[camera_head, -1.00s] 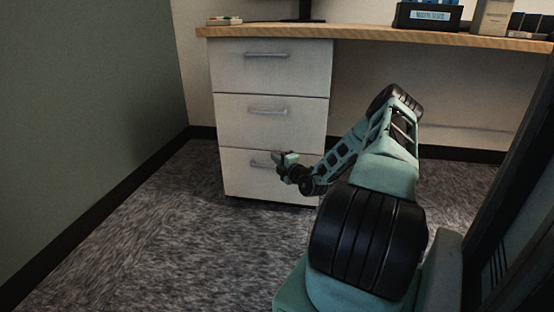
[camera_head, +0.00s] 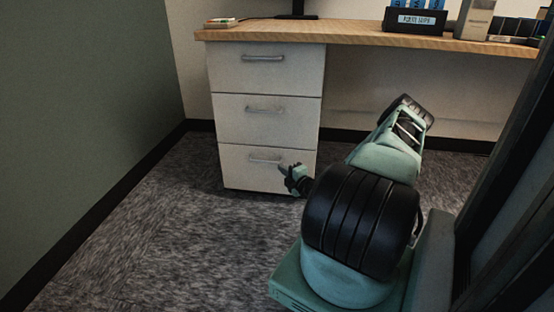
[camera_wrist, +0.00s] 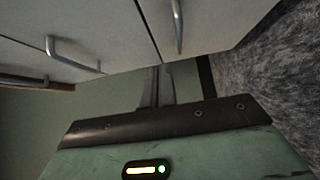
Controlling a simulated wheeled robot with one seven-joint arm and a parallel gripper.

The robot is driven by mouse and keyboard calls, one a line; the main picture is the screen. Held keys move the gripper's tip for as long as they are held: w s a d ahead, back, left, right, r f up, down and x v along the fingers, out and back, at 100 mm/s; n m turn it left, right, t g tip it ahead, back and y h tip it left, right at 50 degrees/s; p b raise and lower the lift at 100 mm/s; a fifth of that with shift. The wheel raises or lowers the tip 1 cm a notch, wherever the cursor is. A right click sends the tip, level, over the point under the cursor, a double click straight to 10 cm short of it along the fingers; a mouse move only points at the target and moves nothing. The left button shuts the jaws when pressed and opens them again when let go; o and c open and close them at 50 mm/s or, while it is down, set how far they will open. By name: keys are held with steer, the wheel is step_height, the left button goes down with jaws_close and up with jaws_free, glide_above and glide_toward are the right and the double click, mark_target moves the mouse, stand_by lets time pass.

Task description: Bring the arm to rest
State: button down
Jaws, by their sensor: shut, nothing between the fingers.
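My arm is folded on the right side of the head view, with its black ribbed joint nearest. My gripper (camera_head: 284,170) is small in the head view, in front of the bottom drawer of the white cabinet (camera_head: 268,126). The black joint partly hides the links behind it. In the wrist view my gripper's fingers (camera_wrist: 157,72) point up the picture, pressed together and empty. Whether the gripper touches the drawer front cannot be told.
A wooden desk top (camera_head: 350,36) rests on the cabinet. A black labelled box (camera_head: 414,19) stands on it at right. A green wall (camera_head: 80,110) is at left. The grey carpet (camera_head: 150,235) between is clear. A dark upright structure (camera_head: 500,170) is at far right.

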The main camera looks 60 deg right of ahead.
steer(key=w+a+r+n+g+y+p, duration=0.1)
steer(key=w+a+r+n+y, duration=0.2)
steer(key=a+r+n+y, duration=0.5)
steer(key=w+a+r+n+g+y+p, duration=0.1)
steer(key=w+a+r+n+g+y, duration=0.2)
steer(key=a+n, duration=0.65)
steer(key=w+a+r+n+y+p, duration=0.1)
steer(key=w+a+r+n+y, duration=0.5)
steer(key=a, duration=0.6)
steer(key=s+a+r+n+g+p, duration=0.1)
steer(key=s+a+r+n+g, duration=0.2)
steer(key=s+a+n+g, duration=0.35)
steer(key=s+a+r+n+g+p, duration=0.1)
steer(key=s+a+r+n+g, duration=0.25)
steer(key=a+n, duration=0.55)
steer(key=s+a+r+n+g+p, duration=0.1)
steer(key=s+a+r+n+g, duration=0.1)
steer(key=s+a+n+g, duration=0.6)
steer(key=s+a+r+n+t+h+p, duration=0.1)
steer(key=s+a+r+n+t+h, duration=0.35)
steer(key=n, duration=0.55)
steer(key=s+a+r+n+t+h+p, duration=0.1)
steer(key=s+a+r+n+h, duration=0.1)
steer(key=s+r+n+h, duration=0.45)
step_height(320, 180, up, 35)
steer(key=s+n+y+p, duration=0.1)
steer(key=n+p, duration=0.1)
steer(key=p, duration=3.6)
steer(key=shift+s+d, duration=0.15)
steer(key=shift+s, duration=0.05)
